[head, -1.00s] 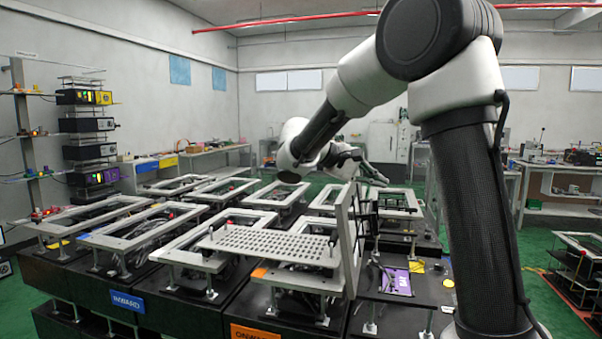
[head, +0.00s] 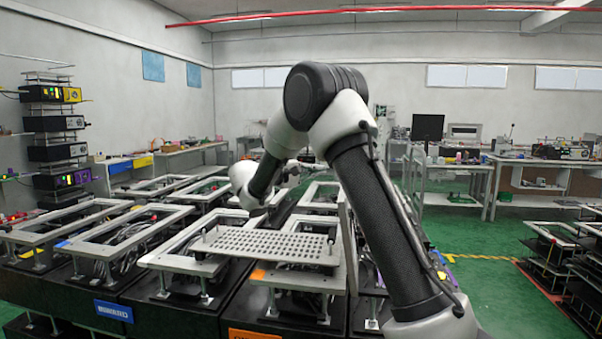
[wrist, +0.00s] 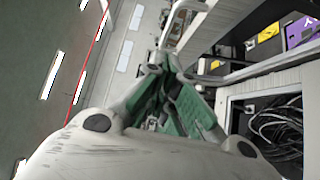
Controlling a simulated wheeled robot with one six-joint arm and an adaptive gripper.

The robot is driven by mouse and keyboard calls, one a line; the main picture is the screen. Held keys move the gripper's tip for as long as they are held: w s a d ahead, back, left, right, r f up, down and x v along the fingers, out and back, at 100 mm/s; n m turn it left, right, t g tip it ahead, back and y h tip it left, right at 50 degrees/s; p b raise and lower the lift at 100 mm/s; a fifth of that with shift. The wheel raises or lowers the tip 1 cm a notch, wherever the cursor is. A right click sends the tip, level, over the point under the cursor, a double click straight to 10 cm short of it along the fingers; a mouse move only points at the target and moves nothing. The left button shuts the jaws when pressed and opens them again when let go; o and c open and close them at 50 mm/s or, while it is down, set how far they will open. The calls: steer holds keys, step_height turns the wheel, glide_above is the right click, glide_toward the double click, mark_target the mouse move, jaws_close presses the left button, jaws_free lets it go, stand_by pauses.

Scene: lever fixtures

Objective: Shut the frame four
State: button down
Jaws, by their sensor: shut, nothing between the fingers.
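Several pale rectangular frames lie flat on stands over dark cabinets in the head view. One frame (head: 349,245) stands upright at the right end of the row, seen nearly edge-on and partly behind my arm. I cannot read which one is frame four. My gripper (head: 297,172) is small and partly hidden beyond my forearm, above the back frames. In the wrist view my gripper (wrist: 165,68) is shut and empty. A pale frame bar (wrist: 262,72) runs close to its right there; I see no contact.
A perforated plate (head: 265,245) lies over the front middle frame. Blue (head: 113,311) and orange (head: 254,335) labels mark the cabinet fronts. Cables (wrist: 278,125) show inside a frame in the wrist view. Green floor (head: 480,275) is open at the right, before another stand (head: 560,262).

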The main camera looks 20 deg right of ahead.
steer(key=s+d, duration=0.1)
steer(key=d, duration=0.1)
steer(key=s+d, duration=0.1)
steer(key=d, duration=0.1)
steer(key=shift+s, duration=0.1)
stand_by(0.3)
